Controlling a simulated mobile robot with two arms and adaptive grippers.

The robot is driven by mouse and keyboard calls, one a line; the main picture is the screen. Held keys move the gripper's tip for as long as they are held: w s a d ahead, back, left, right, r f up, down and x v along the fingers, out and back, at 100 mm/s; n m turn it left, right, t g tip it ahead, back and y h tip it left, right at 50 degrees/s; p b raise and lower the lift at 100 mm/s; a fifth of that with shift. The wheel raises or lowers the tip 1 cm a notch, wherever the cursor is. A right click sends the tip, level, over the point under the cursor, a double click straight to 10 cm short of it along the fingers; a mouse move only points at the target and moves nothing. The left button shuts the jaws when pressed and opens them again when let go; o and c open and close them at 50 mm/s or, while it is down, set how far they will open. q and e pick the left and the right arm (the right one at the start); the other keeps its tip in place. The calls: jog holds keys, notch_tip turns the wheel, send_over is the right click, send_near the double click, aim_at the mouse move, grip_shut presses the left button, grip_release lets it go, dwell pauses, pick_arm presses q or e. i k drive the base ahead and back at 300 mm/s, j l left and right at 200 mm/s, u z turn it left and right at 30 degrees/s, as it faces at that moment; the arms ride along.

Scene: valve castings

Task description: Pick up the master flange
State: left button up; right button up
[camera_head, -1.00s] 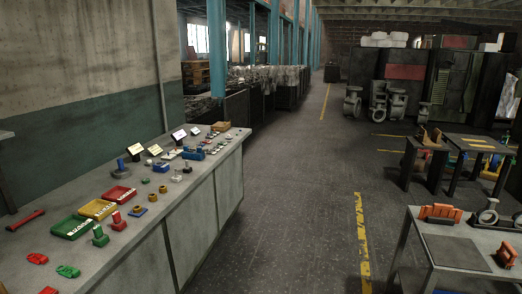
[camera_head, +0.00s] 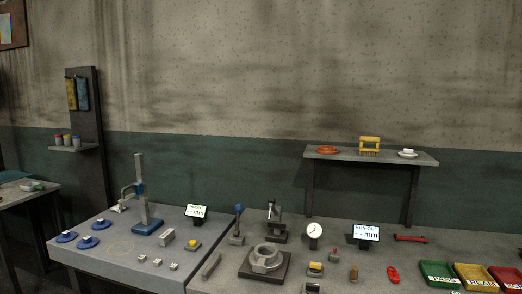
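A thick grey flange-like ring (camera_head: 266,257) with a central hole sits on a dark square plate (camera_head: 284,273) at the front middle of the bench. No label shows on it, so I cannot tell whether it is the master flange. An orange ring-shaped piece (camera_head: 327,150) lies on the wall shelf. Several blue discs with pale tops, one of them a blue disc (camera_head: 88,242), lie at the left of the bench. Neither of my grippers is in view.
A blue-based height gauge (camera_head: 146,225) stands on the grey left slab (camera_head: 110,262). A dial gauge (camera_head: 314,232), a run-out display (camera_head: 366,234) and small fixtures stand around the ring. Green (camera_head: 439,272), yellow and red trays are at right. The wall shelf (camera_head: 385,160) overhangs behind.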

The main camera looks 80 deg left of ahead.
aim_at(325, 149)
jog(key=u, duration=2.05)
